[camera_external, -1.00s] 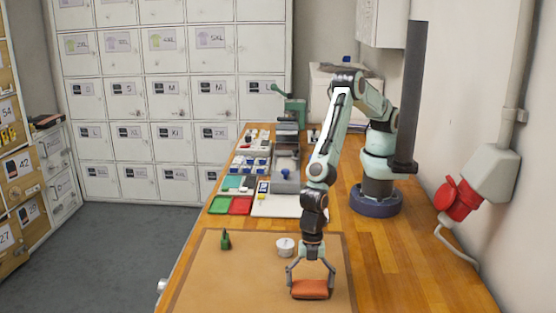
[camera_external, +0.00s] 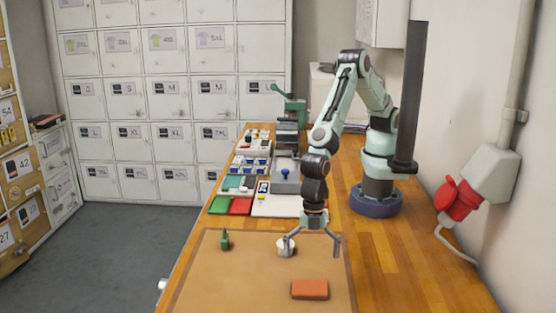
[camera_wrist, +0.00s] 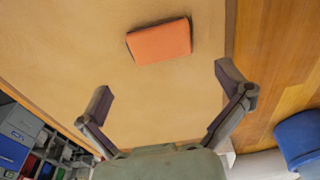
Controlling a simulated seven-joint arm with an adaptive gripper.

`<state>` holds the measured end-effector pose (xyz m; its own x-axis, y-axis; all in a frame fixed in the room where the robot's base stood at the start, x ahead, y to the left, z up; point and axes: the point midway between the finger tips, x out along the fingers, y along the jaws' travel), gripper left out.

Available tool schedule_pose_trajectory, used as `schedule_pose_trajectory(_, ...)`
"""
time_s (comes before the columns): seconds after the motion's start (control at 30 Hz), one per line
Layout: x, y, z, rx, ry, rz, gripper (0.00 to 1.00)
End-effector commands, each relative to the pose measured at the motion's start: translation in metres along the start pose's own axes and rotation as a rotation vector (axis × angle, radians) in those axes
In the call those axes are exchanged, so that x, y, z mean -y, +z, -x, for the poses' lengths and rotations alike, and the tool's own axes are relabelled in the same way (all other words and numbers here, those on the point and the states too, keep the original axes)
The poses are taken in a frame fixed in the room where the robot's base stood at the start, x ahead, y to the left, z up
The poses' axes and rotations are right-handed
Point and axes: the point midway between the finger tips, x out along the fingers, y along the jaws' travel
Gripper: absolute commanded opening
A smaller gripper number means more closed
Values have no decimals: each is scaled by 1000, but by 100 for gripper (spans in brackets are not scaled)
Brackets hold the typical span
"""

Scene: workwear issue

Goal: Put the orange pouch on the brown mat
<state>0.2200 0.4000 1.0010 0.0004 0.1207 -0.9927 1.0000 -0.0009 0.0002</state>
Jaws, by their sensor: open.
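The orange pouch (camera_external: 309,289) lies flat on the brown mat (camera_external: 205,280), near the mat's right side. In the wrist view the orange pouch (camera_wrist: 160,41) lies on bare mat (camera_wrist: 60,50), beyond my fingertips and clear of the mat's right edge. My gripper (camera_external: 312,251) is open and empty, raised above the mat and behind the pouch. My gripper (camera_wrist: 163,88) also shows in the wrist view with its fingers wide apart, touching nothing there.
A white round container (camera_external: 286,249) stands on the mat close to my left finger. A small green object (camera_external: 225,240) stands further left. Green and red trays (camera_external: 240,206) and a white board (camera_external: 275,206) lie behind the mat. The mat's front left is clear.

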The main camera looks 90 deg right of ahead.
Motion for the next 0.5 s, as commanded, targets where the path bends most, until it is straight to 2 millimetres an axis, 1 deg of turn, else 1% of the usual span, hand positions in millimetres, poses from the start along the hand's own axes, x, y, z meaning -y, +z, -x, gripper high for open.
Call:
schedule_pose_trajectory(0.03, -1, 0, 12, -3, 2, -1, 100)
schedule_pose_trajectory(0.1, 0, 0, 26, -2, 2, -1, 100)
schedule_pose_trajectory(0.2, 0, 0, 40, -1, 1, 0, 100)
schedule_pose_trajectory(0.33, 0, 0, 50, 0, 0, 0, 100)
schedule_pose_trajectory(0.5, 0, 0, 52, 1, 0, 0, 100)
